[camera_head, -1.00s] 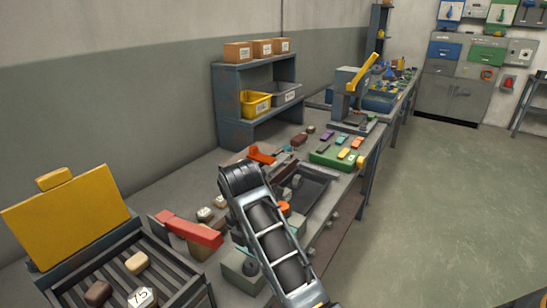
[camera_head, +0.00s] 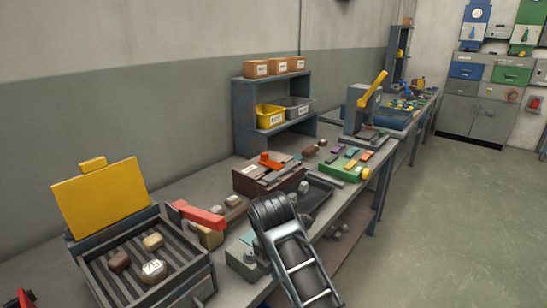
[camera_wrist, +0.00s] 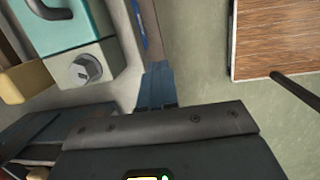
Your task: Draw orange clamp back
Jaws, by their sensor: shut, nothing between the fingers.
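The orange clamp (camera_head: 270,161) lies on top of a dark red-brown box (camera_head: 252,182) on the workbench, in the middle of the head view. It is in clear sight there and does not show in the wrist view. My arm stands in front of the bench, below and right of the box in the picture, apart from the clamp.
A teal-topped grey block (camera_wrist: 85,68) with a screw is close on the left in the wrist view. A slotted tray (camera_head: 120,282) with a yellow lid and a red handle (camera_head: 200,215) stand left. A green tray (camera_head: 345,165) lies behind right. Floor at right is clear.

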